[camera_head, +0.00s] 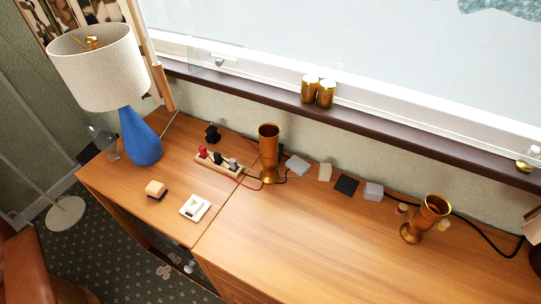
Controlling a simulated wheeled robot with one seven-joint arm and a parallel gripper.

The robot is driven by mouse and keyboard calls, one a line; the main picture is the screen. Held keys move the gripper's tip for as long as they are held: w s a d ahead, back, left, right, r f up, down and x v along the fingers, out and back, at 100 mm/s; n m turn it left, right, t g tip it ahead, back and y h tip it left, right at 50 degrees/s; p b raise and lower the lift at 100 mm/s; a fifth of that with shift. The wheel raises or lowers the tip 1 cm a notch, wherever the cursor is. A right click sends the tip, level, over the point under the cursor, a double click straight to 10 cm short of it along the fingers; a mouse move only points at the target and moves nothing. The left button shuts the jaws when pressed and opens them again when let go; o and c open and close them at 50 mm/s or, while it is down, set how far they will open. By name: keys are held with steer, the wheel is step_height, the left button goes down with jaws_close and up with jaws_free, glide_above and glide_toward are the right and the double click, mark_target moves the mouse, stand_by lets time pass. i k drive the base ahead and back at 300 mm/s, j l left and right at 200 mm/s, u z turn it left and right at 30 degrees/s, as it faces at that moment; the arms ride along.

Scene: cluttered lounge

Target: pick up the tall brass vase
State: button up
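A tall brass vase (268,160) stands upright near the back of the wooden cabinet top, left of the middle. It has a wide open mouth and narrows toward its base. A second brass vase (427,219) of similar flared shape stands farther right on the same top. I cannot tell for certain which of the two is taller. My gripper is not in view.
A lamp with a blue base (138,140) stands at the left. A power strip (219,164) with plugs and cables lies left of the first vase. Several small blocks (346,186) lie between the vases. Brass canisters (309,90) stand on the sill. The front middle is clear.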

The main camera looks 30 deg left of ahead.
mark_target(268, 133)
steer(key=j, duration=1.15)
steer(key=i+j, duration=0.15)
steer(key=j, duration=1)
